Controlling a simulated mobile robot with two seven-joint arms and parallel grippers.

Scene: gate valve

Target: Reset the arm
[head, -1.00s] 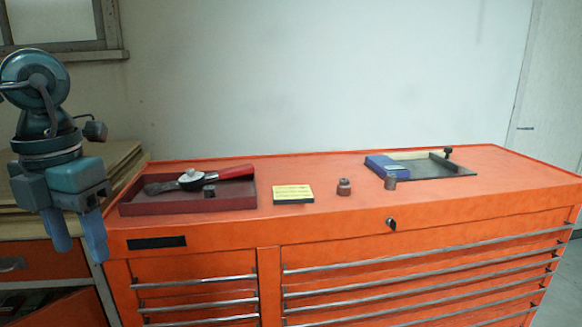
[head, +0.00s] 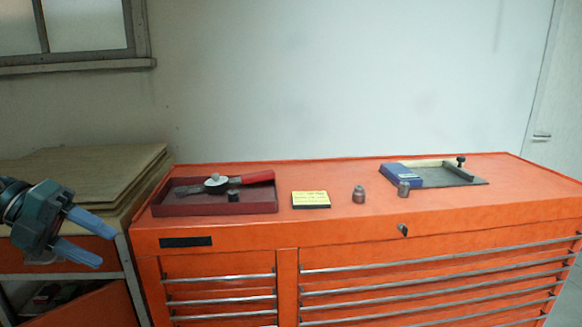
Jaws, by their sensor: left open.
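My left gripper (head: 92,240) is at the lower left, in front of the wooden shelf unit and left of the orange tool cabinet. Its two blue fingers are spread apart, point to the right and hold nothing. It touches nothing that I can see. My right gripper is not in view.
On the orange cabinet (head: 340,232) stand a dark red tray (head: 215,207) with a red-handled tool (head: 250,178), a yellow note pad (head: 311,199), two small metal parts (head: 359,195) (head: 403,189), and a blue box (head: 401,174) on a dark plate (head: 445,178). Stacked boards (head: 90,175) lie at left.

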